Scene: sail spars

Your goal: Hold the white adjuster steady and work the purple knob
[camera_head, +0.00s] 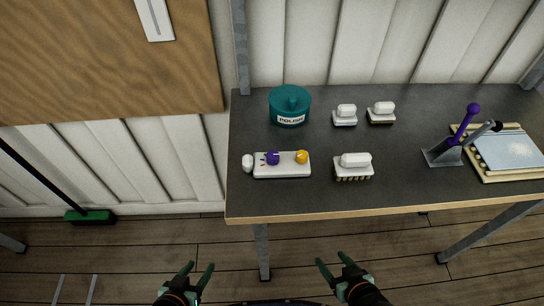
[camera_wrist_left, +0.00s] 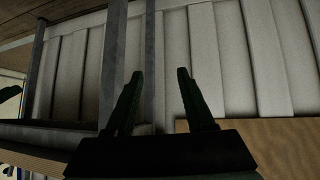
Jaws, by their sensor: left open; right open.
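The white adjuster (camera_head: 281,171) lies on the dark tabletop near its left front corner. The purple knob (camera_head: 272,157) stands on its top, left of a yellow knob (camera_head: 301,157). A rounded white end piece (camera_head: 248,162) sits at its left end. My left gripper (camera_head: 196,268) is open and empty, in front of the table and below the adjuster in the head view. Its fingers also show in the left wrist view (camera_wrist_left: 158,75), with only wall and table frame behind them. My right gripper (camera_head: 330,260) is open and empty, also in front of the table.
A teal polish tin (camera_head: 290,104) stands behind the adjuster. Several white-handled brushes, one close by (camera_head: 354,168), stand to its right. A stand with a purple-knobbed lever (camera_head: 452,147) and a framed pad (camera_head: 510,152) are farther right. The table's wooden front edge (camera_head: 380,211) lies between my grippers and the adjuster.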

